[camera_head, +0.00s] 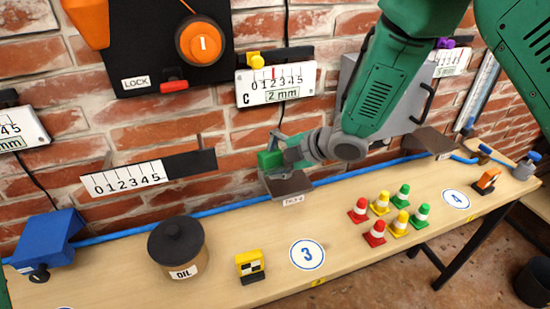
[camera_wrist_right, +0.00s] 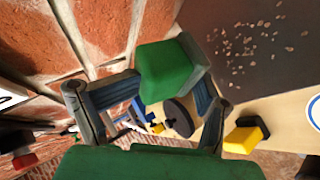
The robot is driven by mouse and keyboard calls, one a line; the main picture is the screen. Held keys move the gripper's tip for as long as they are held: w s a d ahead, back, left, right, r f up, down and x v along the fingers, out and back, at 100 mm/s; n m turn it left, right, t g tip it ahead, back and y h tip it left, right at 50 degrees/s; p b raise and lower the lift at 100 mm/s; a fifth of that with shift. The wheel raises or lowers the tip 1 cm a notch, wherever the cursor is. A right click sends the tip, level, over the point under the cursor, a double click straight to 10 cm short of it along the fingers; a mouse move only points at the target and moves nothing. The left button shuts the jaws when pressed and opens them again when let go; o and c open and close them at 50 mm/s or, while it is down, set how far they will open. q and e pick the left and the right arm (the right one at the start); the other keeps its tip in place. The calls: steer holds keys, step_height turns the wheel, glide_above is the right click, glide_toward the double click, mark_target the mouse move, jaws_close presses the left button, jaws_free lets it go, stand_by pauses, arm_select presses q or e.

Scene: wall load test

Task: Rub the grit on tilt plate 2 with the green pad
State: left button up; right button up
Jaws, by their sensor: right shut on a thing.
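My right gripper (camera_head: 277,154) reaches down from the upper right in the head view and is shut on the green pad (camera_head: 269,161). A dark brown tilt plate (camera_head: 290,187) with a small label on its front edge is just below the gripper, by the wall; the label is too small to read surely. In the right wrist view the green pad (camera_wrist_right: 165,72) sits between the fingertips of my right gripper (camera_wrist_right: 150,90). Pale grit (camera_wrist_right: 250,42) is scattered on the dark plate (camera_wrist_right: 290,62) to the right of the pad. I cannot tell whether the pad touches the plate. My left gripper is not in view.
A second brown plate (camera_head: 428,139) is farther right. Several red, yellow and green cones (camera_head: 390,212) stand right of the round 3 mark (camera_head: 307,254). A yellow block (camera_head: 250,266), an oil pot (camera_head: 178,250) and a blue block (camera_head: 47,240) stand to the left. A blue pipe (camera_head: 215,211) runs along the wall.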

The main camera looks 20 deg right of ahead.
steer(key=shift+a+r, duration=0.3)
steer(key=shift+a, duration=0.05)
steer(key=shift+c, duration=1.3)
step_height(320, 180, up, 5)
steer(key=p, duration=0.4)
jaws_close()
steer(key=shift+d+r+p, duration=0.2)
steer(key=shift+r+p, duration=0.1)
steer(key=shift+p, duration=0.05)
steer(key=shift+a, duration=0.15)
steer(key=shift+a+r, duration=0.1)
steer(key=shift+a+r+p, duration=0.1)
steer(key=shift+r+p, duration=0.6)
steer(key=shift+r, duration=0.65)
steer(key=shift+d, duration=0.2)
